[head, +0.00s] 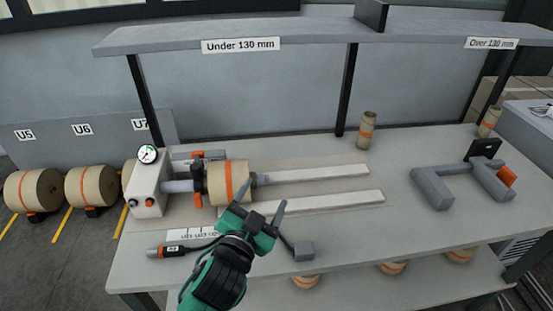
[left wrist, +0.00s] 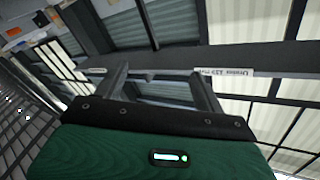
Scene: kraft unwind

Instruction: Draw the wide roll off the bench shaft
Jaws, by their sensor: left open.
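The wide roll (head: 217,187) is kraft brown with an orange band and sits on the grey bench shaft (head: 178,187). The shaft's tip (head: 263,179) shows to the right of the roll. My left gripper (head: 261,196) is open just in front of the roll's lower right side and hides part of it. I cannot tell whether it touches the roll. In the left wrist view its two fingers (left wrist: 162,80) are spread with nothing between them, and the roll does not show there. My right gripper is not in view.
A white block with a gauge (head: 148,154) carries the shaft's left end. Two pale rails (head: 315,174) lie to the right. A cabled tool (head: 180,249) lies in front. A small roll (head: 366,131) and a grey U-shaped fixture (head: 433,188) stand right. A shelf (head: 300,35) spans above.

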